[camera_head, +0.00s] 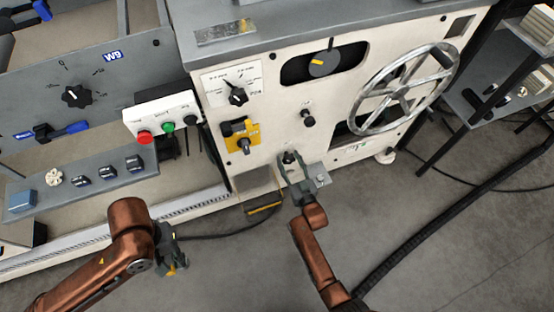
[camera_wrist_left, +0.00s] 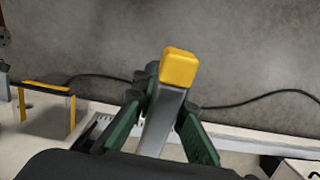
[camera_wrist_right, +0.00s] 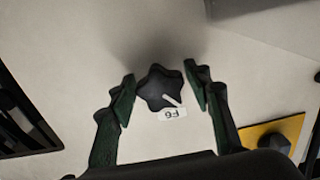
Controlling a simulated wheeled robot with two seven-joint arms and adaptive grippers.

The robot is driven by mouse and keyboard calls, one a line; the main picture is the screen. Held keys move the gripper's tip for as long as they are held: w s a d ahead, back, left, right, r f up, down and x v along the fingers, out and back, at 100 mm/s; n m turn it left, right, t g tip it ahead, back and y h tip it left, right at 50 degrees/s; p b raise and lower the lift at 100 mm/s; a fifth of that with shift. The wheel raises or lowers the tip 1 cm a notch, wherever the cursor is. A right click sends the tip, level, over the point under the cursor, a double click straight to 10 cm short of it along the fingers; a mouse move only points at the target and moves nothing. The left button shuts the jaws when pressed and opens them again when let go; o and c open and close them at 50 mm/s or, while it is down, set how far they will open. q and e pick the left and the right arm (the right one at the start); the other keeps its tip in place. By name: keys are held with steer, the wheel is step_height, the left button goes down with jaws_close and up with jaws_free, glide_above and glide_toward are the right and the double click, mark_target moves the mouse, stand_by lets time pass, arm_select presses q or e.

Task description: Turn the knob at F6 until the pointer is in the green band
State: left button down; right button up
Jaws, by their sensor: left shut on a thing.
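The knob at F6 (camera_wrist_right: 158,88) is a dark lobed knob with a pale pointer line on a cream panel. Its label (camera_wrist_right: 173,114) appears upside down in the right wrist view. My right gripper (camera_wrist_right: 163,92) has its fingers on either side of the knob, apart, with small gaps visible. In the head view the right gripper (camera_head: 291,165) is at the panel's lower part, partly covering the knob (camera_head: 289,156). My left gripper (camera_head: 170,250) is away from the panel, shut on a grey bar with a yellow end (camera_wrist_left: 180,68). I cannot make out a green band.
Above are a yellow-marked disc (camera_head: 323,62) in a dark window, a selector knob (camera_head: 237,97) and a yellow plate (camera_head: 243,134). A large handwheel (camera_head: 404,88) is at the right. A button box (camera_head: 165,120) is at the left. The floor in front is mostly clear, with cables.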

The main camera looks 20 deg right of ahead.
mark_target(168, 257)
steer(key=c, duration=0.8)
arm_select(q)
steer(key=shift+r, duration=0.15)
steer(key=shift+r+p, duration=0.8)
steer(key=shift+r, duration=0.4)
arm_select(e)
steer(key=shift+a+r+m, duration=0.1)
steer(key=shift+r+m, duration=0.05)
steer(key=shift+m, duration=1.35)
arm_select(q)
steer(key=shift+r+p, duration=0.6)
steer(key=shift+r, duration=0.25)
arm_select(e)
steer(key=m, duration=0.3)
steer(key=shift+m, duration=0.3)
arm_select(q)
steer(key=shift+r+t, duration=0.3)
steer(key=shift+r, duration=0.2)
arm_select(e)
steer(key=m, duration=0.3)
steer(key=shift+a+m, duration=0.1)
steer(key=shift+m, duration=0.3)
arm_select(q)
steer(key=shift+p, duration=0.3)
arm_select(e)
steer(key=m, duration=0.4)
steer(key=shift+m, duration=0.4)
